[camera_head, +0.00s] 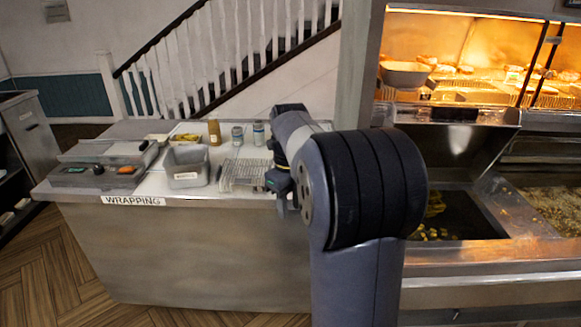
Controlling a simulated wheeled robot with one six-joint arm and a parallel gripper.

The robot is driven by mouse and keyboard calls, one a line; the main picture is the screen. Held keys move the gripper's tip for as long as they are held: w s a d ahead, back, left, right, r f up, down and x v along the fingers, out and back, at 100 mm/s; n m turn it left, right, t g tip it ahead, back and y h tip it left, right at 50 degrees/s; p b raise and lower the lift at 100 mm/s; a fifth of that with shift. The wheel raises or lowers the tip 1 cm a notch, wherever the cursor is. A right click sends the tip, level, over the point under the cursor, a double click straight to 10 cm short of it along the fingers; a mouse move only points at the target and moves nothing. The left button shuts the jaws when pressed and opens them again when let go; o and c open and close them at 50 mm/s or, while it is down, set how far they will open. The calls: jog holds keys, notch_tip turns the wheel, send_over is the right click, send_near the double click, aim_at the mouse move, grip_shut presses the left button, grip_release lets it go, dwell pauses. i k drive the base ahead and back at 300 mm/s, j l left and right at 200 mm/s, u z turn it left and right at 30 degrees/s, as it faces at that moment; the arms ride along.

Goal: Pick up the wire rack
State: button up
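The wire rack (240,174) lies on the white top of the wrapping counter (150,187), near its front edge. It is a small grid of thin metal wires. My arm reaches in from the front right, and its end, with my gripper (279,182), is at the right side of the rack. My arm hides part of the counter there. The fingers are too small and dark to tell whether they are open or shut, or whether they touch the rack.
A grey tub (186,168) stands just left of the rack. A mustard-coloured bottle (214,133) and two small canisters (238,136) (259,134) stand behind. A grey scale-like device (98,172) sits at the left. The fryer (455,215) and lit warming cabinet (470,60) are at the right.

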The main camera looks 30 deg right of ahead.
aim_at(237, 180)
jog(key=i+j+z, duration=0.2)
jog(key=z, duration=0.2)
jog(key=i+j+z, duration=0.6)
jog(key=z, duration=0.15)
jog(key=i+j+z, duration=0.15)
jog(key=j+z, duration=0.25)
jog(key=i+j, duration=0.1)
jog(key=j, duration=0.35)
jog(key=i+j, duration=0.15)
jog(key=j, duration=0.25)
jog(key=i+j+z, duration=0.1)
jog(key=j, duration=0.35)
